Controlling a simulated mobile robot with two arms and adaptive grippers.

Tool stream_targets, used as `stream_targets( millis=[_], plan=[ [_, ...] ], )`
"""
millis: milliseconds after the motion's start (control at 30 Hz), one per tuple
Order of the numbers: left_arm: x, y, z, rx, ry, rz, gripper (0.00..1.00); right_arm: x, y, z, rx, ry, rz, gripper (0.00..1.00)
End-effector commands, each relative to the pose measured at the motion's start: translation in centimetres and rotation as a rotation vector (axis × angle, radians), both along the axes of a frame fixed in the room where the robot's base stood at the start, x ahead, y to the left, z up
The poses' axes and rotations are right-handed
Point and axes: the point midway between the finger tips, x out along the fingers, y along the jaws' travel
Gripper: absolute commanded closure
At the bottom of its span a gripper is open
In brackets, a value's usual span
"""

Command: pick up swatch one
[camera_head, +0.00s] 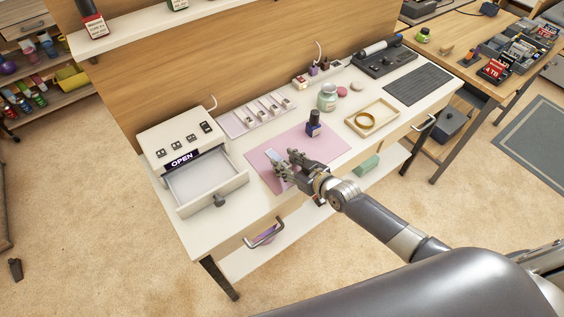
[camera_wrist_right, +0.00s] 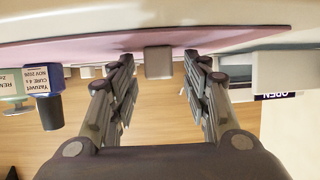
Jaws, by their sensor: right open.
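A pale grey-blue flat piece, which looks like the swatch (camera_head: 271,156), is on the pink mat (camera_head: 318,142) just beyond my right gripper (camera_head: 285,161). I cannot read any label on it. The right gripper is open and low over the mat. In the right wrist view, which is upside down, a small grey block (camera_wrist_right: 158,62) shows between and beyond the open fingertips (camera_wrist_right: 158,63). It seems to be the same piece, apart from both fingers. My left gripper is not in view.
A dark blue bottle (camera_head: 313,124) stands on the mat, right of the gripper. A white box with an OPEN display (camera_head: 183,160) and a pulled-out tray is at left. A wooden tray with a gold ring (camera_head: 366,120) lies at right. A slotted rack (camera_head: 257,113) stands behind.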

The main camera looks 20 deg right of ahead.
Motion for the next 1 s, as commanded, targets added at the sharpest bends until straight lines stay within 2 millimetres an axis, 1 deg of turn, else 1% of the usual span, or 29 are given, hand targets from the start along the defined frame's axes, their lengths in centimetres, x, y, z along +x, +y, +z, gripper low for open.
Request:
stream_targets(
  millis=[267, 300, 367, 400, 433, 867, 1000],
  plan=[
    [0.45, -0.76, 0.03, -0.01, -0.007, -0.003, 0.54, 0.18, 0.12, -0.12, 0.0, 0.0, 0.001, 0.56],
    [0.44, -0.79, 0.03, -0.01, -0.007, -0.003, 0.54, 0.18, 0.11, -0.12, -0.001, 0.001, 0.0, 0.65],
    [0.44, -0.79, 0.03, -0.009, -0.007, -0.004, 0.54, 0.17, 0.11, -0.12, -0.001, 0.0, 0.0, 0.79],
    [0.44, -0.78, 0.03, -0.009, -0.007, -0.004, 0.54, 0.18, 0.1, -0.12, -0.001, 0.001, 0.0, 0.88],
    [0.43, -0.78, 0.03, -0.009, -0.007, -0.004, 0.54, 0.18, 0.1, -0.12, -0.001, 0.001, 0.0, 0.92],
    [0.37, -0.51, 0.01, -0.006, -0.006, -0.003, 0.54, 0.17, 0.09, -0.07, 0.0, 0.0, 0.0, 0.94],
    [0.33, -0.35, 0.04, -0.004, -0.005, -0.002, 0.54, 0.17, 0.09, 0.39, 0.001, -0.001, 0.0, 0.94]
  ],
)
